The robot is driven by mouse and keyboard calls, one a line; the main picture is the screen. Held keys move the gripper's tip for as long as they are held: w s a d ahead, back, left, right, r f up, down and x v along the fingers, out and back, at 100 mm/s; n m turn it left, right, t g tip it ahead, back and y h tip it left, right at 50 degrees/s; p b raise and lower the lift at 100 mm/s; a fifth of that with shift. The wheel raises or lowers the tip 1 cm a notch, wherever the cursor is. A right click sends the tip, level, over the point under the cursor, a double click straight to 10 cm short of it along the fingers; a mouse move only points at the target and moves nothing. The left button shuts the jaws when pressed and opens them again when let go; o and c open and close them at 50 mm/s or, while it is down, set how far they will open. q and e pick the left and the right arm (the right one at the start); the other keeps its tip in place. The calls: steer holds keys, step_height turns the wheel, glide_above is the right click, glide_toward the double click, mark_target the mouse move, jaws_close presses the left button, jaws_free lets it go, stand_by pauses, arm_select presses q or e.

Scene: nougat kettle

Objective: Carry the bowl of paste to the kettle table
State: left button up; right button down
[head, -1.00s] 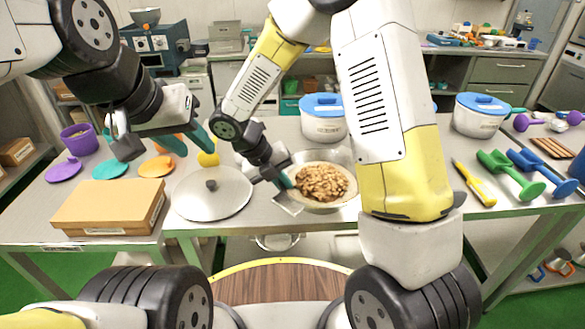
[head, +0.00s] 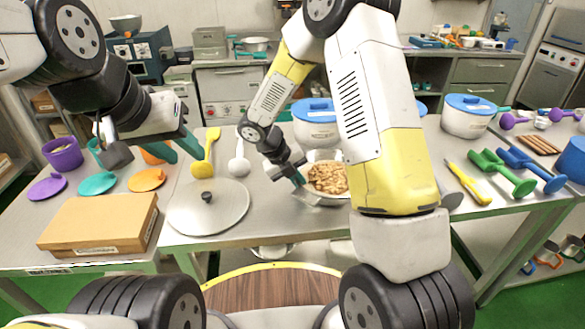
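The bowl of paste (head: 327,178) is a pale metal bowl with a lumpy tan-brown filling, at the middle of the steel table. My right arm hides its right side. My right gripper (head: 298,180) is at the bowl's left rim and appears shut on it. The bowl seems a little above the tabletop; the gap under it is hard to see. I cannot pick out the kettle table.
A round metal lid (head: 207,208) and a brown box (head: 98,222) lie front left. White pots with blue lids (head: 315,125) stand behind the bowl. Green (head: 503,175) and blue scoops lie right.

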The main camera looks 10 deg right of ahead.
steer(key=shift+d+f, duration=0.1)
steer(key=shift+f, duration=0.05)
steer(key=c, duration=1.9)
jaws_free()
steer(key=w+v, duration=0.1)
steer(key=v, duration=1)
steer(key=s+d+r+n+t+y, duration=0.1)
steer(key=s+d+r+n+y, duration=0.1)
steer(key=s+r+n, duration=0.4)
steer(key=s+d+r+n+t+y, duration=0.2)
steer(key=s+n, duration=0.6)
steer(key=n, duration=0.9)
steer(key=s+d+r+n+t+y, duration=0.2)
steer(key=s+d+r+n+y, duration=0.2)
steer(key=r+n, duration=0.5)
steer(key=shift+s+d+r+n, duration=0.2)
steer(key=shift+s+d+n, duration=0.3)
steer(key=shift+s+n, duration=0.3)
steer(key=shift+s+d+r+n, duration=0.15)
steer(key=shift+s+d+n, duration=0.3)
steer(key=shift+s+n, duration=0.35)
